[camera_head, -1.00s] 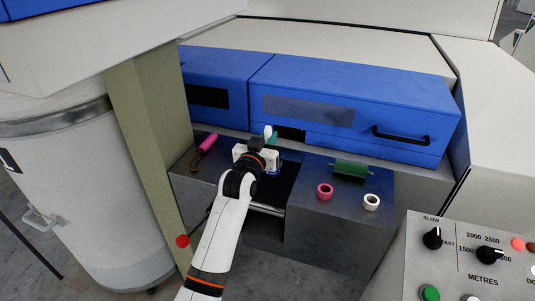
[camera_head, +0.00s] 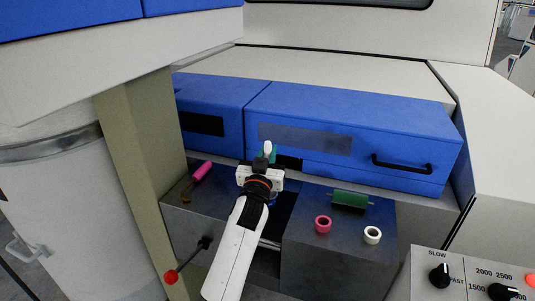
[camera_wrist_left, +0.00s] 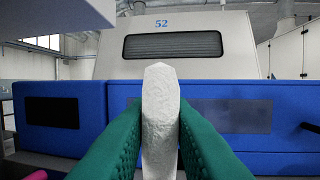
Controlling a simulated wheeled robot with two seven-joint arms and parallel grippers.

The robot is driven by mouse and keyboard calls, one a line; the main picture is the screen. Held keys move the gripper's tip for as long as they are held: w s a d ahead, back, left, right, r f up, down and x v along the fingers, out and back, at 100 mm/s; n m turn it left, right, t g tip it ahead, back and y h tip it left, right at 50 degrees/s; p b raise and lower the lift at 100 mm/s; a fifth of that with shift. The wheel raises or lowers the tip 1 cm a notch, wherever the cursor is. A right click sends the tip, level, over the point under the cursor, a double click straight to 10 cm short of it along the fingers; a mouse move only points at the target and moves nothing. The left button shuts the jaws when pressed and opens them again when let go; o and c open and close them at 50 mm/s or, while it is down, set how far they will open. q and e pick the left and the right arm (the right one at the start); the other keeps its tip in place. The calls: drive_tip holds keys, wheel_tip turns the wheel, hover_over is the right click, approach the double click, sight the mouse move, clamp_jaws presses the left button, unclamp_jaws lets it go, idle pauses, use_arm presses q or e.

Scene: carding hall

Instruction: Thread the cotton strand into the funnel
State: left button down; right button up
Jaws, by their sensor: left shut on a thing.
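My left gripper (camera_head: 267,158) is shut on the white cotton strand (camera_head: 268,147), which stands upright with its top end above the fingers. In the left wrist view, the strand (camera_wrist_left: 160,115) is a thick, rough white piece. It is squeezed between the two green ridged fingers of the left gripper (camera_wrist_left: 160,132); its lower part runs out of the frame. The gripper is in front of the blue covers, above the gap between the grey blocks. I cannot make out the funnel; my gripper and arm hide part of that area. My right gripper is not in view.
A blue cover (camera_head: 355,130) with a black handle (camera_head: 402,164) stands behind. A pink ring (camera_head: 323,224), a white ring (camera_head: 372,235) and a green roller (camera_head: 349,200) sit on the right block. A pink roller (camera_head: 201,171) lies left; a red-knobbed lever (camera_head: 171,278) juts out in front.

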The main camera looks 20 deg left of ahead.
use_arm(q)
drive_tip(key=shift+f+b, duration=1.85)
drive_tip(key=shift+f, duration=0.45)
drive_tip(key=shift+f+b, duration=1.55)
drive_tip(key=shift+f, duration=0.55)
drive_tip(key=c, duration=1.2)
unclamp_jaws()
drive_tip(key=shift+s, duration=0.4)
drive_tip(key=p+v, duration=0.3)
drive_tip(key=v, duration=0.8)
